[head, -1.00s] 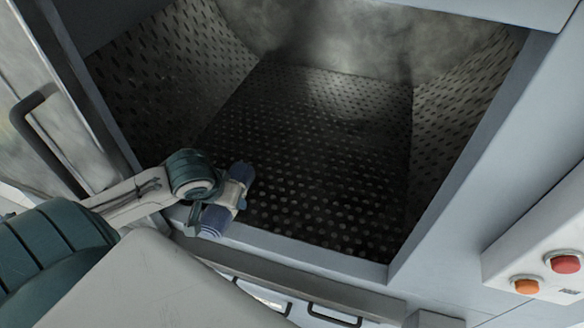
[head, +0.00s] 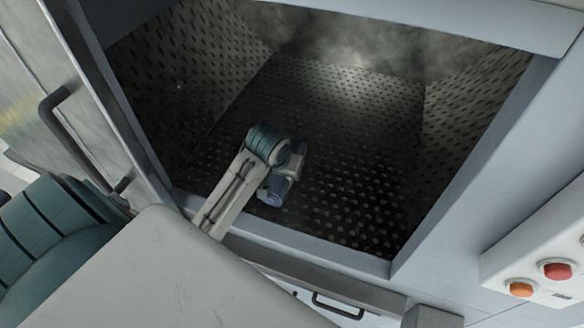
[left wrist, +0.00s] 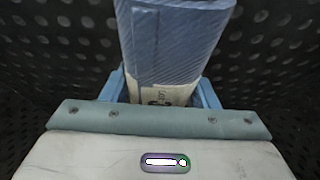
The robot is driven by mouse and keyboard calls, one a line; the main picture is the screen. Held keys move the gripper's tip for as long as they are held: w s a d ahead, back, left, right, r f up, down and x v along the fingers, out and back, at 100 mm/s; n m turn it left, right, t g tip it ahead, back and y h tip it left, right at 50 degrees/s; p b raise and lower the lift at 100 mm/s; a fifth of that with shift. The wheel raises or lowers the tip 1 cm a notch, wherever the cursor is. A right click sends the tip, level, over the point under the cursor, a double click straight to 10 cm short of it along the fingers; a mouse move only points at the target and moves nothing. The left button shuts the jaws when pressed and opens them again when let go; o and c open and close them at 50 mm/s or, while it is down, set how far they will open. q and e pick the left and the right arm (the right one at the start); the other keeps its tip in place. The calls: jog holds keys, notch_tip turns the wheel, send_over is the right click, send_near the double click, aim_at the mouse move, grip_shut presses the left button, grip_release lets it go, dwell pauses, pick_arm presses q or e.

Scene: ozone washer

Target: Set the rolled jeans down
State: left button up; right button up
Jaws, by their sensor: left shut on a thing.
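The rolled jeans are a blue denim roll with a pale band around it. They show in the left wrist view (left wrist: 178,45), pointing away from the gripper, and in the head view (head: 274,190), partly hidden by my arm. My left gripper (left wrist: 165,90) is shut on the rolled jeans at the pale band, with a light-blue finger on each side. In the head view it is inside the washer chamber, above the perforated floor (head: 345,195). I cannot tell whether the roll touches the floor. My right gripper is not in view.
The chamber has perforated side walls (head: 200,80) and a hazy back. Its front sill (head: 310,252) runs below my left arm. An open door with a dark handle (head: 62,130) is at the left. A panel with red (head: 557,269) and orange buttons is at the right. The chamber floor is clear.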

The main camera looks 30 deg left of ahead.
pick_arm(q)
jog(key=shift+w+d+r, duration=0.1)
jog(key=shift+w+d, duration=0.15)
jog(key=shift+w, duration=0.3)
jog(key=shift+w+d+p, duration=0.25)
jog(key=shift+w+p, duration=0.15)
jog(key=shift+w, duration=0.15)
notch_tip(320, 180, down, 4)
jog(key=shift+r+p, duration=0.25)
jog(key=shift+p, duration=0.65)
jog(key=shift+f, duration=0.2)
jog(key=o, duration=1.3)
jog(key=shift+f, duration=0.15)
